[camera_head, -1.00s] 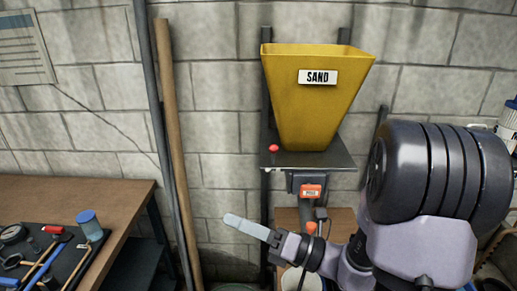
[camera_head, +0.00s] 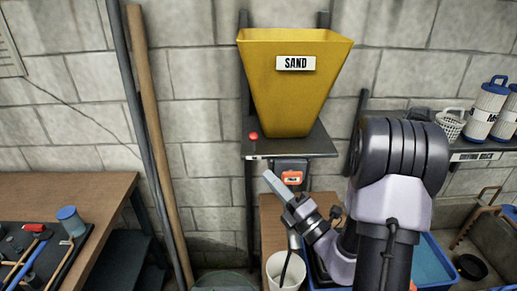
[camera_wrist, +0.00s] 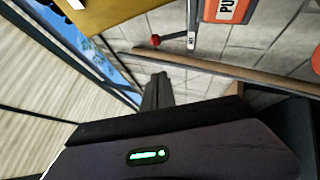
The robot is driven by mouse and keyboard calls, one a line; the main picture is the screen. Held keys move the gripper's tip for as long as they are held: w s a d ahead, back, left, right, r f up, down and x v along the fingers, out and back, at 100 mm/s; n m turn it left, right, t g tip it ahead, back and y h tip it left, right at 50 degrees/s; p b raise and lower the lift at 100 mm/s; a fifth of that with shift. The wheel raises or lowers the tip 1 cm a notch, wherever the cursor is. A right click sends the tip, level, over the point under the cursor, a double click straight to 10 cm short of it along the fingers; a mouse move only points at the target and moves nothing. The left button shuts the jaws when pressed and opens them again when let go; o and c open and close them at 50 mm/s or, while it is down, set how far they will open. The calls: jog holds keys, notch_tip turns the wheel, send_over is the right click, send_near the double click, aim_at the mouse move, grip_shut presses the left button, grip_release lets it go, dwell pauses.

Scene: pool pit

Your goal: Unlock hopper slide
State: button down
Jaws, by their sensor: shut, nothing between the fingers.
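The yellow hopper (camera_head: 294,90) with a SAND label stands on a dark shelf (camera_head: 315,145) against the block wall. A red knob (camera_head: 253,135) sits upright at the shelf's left front edge; it also shows in the wrist view (camera_wrist: 155,41). An orange label (camera_head: 291,178) is on the slide housing below the shelf. In the wrist view the orange plate (camera_wrist: 226,10) reads "PU", cut off by the frame. My gripper (camera_head: 268,175) is shut and empty, pointing up and left, below the red knob and left of the orange label. It appears apart from both.
A white bucket (camera_head: 285,271) stands below the hopper, near my arm. A blue bin (camera_head: 432,262) is at lower right. A workbench (camera_head: 62,196) with tools is at left. A wooden pole (camera_head: 158,150) leans on the wall. A rack (camera_head: 485,156) with canisters is at right.

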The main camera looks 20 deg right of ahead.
aim_at(254, 143)
jog(key=w+r, duration=0.3)
jog(key=w, duration=0.6)
jog(key=shift+r+p, duration=0.4)
jog(key=shift+p, duration=0.05)
jog(key=shift+d, duration=0.1)
